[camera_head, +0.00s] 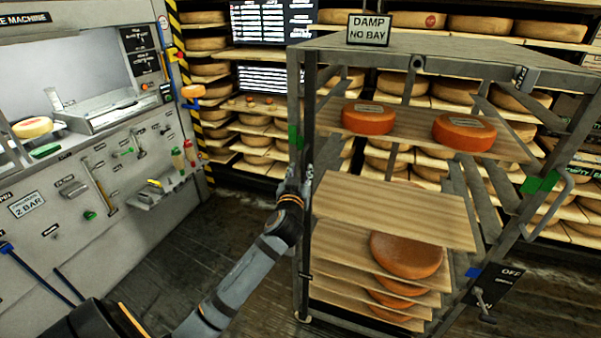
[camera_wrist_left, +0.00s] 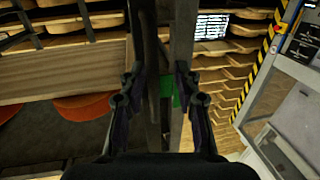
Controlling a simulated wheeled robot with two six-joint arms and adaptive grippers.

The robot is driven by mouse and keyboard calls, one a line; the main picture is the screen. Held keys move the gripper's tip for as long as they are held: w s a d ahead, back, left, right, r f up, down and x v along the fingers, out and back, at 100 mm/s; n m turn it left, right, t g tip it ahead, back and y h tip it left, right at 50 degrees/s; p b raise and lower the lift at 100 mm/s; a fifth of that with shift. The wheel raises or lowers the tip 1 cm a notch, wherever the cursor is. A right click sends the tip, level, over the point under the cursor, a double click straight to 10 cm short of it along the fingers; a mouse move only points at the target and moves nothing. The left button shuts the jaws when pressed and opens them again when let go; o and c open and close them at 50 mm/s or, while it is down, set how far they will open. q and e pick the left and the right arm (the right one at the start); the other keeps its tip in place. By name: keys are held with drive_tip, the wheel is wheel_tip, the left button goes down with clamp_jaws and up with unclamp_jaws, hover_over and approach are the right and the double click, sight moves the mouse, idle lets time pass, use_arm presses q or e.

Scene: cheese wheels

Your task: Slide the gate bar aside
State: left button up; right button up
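A dark upright bar (camera_head: 309,105), which looks like the gate bar, runs along the left front post (camera_head: 294,85) of the grey cheese rack (camera_head: 455,58). My left gripper (camera_head: 300,178) is at that post, a little below a green patch (camera_head: 295,137). In the left wrist view, the fingers of my left gripper (camera_wrist_left: 158,78) are spread, with upright metal between them and the green patch (camera_wrist_left: 167,86) beyond. I cannot tell whether either finger touches the bar. The bar's part behind the gripper is hidden. My right gripper is not in view.
The rack holds wooden boards (camera_head: 395,205) and several orange cheese wheels (camera_head: 405,256); one board sticks out at the front. A "DAMP NO BAY" sign (camera_head: 369,30) stands on top. A machine panel (camera_head: 90,190) is at the left. Dark floor (camera_head: 215,235) between is clear.

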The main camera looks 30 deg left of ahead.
use_arm(q)
drive_tip(key=shift+w+d, duration=0.1)
drive_tip(key=shift+d, duration=0.1)
drive_tip(key=v, duration=1.2)
drive_tip(key=shift+r, duration=0.1)
